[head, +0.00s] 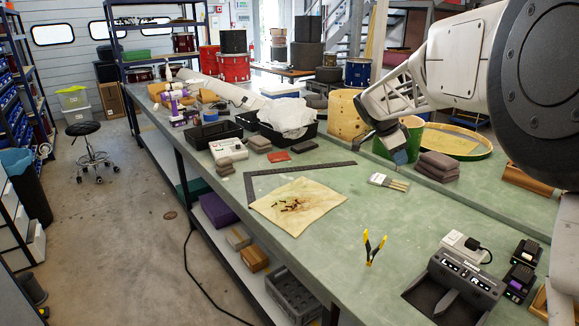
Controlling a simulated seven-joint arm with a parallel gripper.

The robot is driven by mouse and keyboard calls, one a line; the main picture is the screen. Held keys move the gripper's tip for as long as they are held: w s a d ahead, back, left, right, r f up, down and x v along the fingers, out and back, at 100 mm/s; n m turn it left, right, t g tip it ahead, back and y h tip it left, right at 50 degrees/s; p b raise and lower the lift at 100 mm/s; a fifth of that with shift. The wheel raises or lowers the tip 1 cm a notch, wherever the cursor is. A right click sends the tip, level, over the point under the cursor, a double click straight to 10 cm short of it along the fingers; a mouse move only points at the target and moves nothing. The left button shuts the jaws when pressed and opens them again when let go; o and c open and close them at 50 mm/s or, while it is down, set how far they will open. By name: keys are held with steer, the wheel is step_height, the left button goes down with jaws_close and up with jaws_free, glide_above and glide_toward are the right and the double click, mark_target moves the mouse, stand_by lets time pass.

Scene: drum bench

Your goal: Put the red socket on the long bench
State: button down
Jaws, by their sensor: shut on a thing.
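My gripper (396,150) is at the end of my white arm, over the right part of the long green bench (335,215), in front of a green drum shell (413,134). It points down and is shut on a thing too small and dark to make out. A small blue piece shows at its tip; I cannot tell whether it is a finger or the held thing. I cannot pick out the red socket for certain. A flat red piece (279,156) lies on the bench by the grey pads.
A tan cloth (297,204) with small bits and a black square (262,171) lie mid-bench. Brown folded pads (437,166) lie right of my gripper. Bare bench shows around the pliers.

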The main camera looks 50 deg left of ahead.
step_height(320, 180, down, 17)
stand_by(0.4)
steer(key=shift+f, duration=3.2)
steer(key=shift+f, duration=1.85)
steer(key=shift+f, duration=0.15)
steer(key=c, duration=1.1)
jaws_free()
steer(key=shift+v, duration=6.1)
